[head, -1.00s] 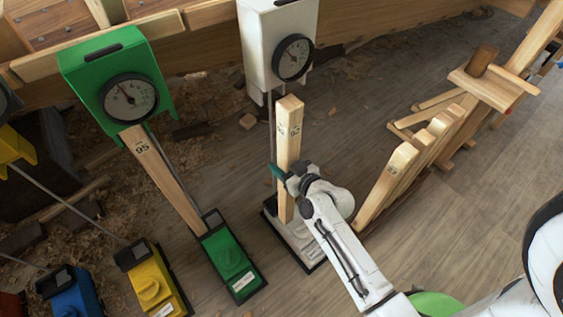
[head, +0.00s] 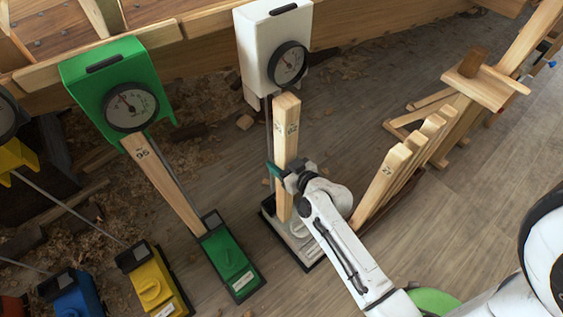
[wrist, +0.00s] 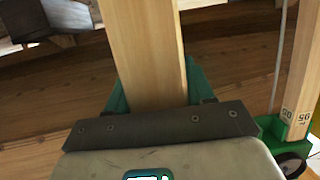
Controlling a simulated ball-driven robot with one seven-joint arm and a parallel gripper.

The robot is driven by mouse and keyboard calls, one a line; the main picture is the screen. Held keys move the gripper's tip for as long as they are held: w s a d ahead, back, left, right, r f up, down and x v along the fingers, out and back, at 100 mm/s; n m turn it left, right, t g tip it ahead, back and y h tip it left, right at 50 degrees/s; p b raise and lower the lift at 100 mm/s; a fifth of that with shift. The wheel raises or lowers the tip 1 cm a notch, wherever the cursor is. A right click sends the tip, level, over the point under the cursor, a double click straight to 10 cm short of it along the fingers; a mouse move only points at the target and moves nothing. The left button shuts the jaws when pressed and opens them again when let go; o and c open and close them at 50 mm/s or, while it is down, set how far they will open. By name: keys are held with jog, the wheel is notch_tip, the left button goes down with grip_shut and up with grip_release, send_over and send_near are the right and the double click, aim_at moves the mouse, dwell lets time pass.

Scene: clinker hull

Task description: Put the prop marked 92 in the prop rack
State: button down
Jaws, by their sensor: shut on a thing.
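The prop (head: 287,150) is a pale wooden post standing nearly upright, its small number near the top looking like 92. My gripper (head: 290,180) is shut on it at about mid-height. In the wrist view the prop (wrist: 147,50) rises between the green fingers of my gripper (wrist: 155,95). Its lower end is over the white base (head: 300,240) below the white gauge box (head: 262,35); I cannot tell whether it touches. The prop rack (head: 368,220) is to the right of my gripper, holding several leaning props, the nearest (head: 382,180) marked 27.
To the left, a prop marked 95 (head: 165,180) stands between a green base (head: 232,262) and a green gauge box (head: 105,75). Yellow (head: 155,285) and blue (head: 72,295) bases are farther left. A wooden trestle (head: 480,85) is at upper right. The floor right of the rack is clear.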

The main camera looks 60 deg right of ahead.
aim_at(281, 151)
jog(key=shift+w+d+r+p, duration=0.1)
jog(key=shift+r+p, duration=0.8)
jog(key=shift+r, duration=0.35)
jog(key=shift+w+d+r+p, duration=0.1)
jog(key=shift+r+p, duration=0.8)
jog(key=shift+r, duration=0.35)
jog(key=s+a+b, duration=0.1)
jog(key=s+a, duration=0.3)
jog(key=s, duration=0.9)
jog(key=shift+f, duration=0.35)
jog(key=shift+w+d, duration=0.1)
jog(key=shift+w, duration=0.05)
